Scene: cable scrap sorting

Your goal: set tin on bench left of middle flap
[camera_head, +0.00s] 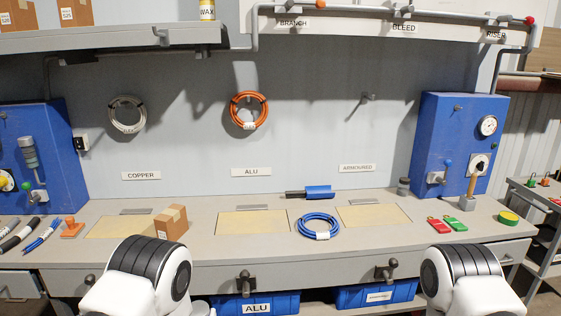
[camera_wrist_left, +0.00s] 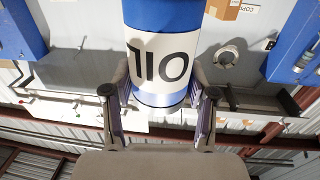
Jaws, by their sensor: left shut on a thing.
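My left gripper (camera_wrist_left: 160,94) is shut on a blue and white tin (camera_wrist_left: 160,40) marked OIL, which shows upside down in the left wrist view. The tin sits between the two fingers, and its far end is cut off by the frame. The head view shows neither the tin nor a gripper. The middle flap (camera_head: 252,222) is a pale panel set in the grey bench (camera_head: 270,250), below the ALU sign. A bare strip of bench lies left of it. My right gripper is not in view.
A cardboard box (camera_head: 171,222) stands between the left flap (camera_head: 118,227) and the middle flap. A blue cable coil (camera_head: 318,227) lies between the middle and right flaps (camera_head: 373,216). A blue-handled tool (camera_head: 318,192) lies behind it. Red and green tags (camera_head: 447,224) lie at the right.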

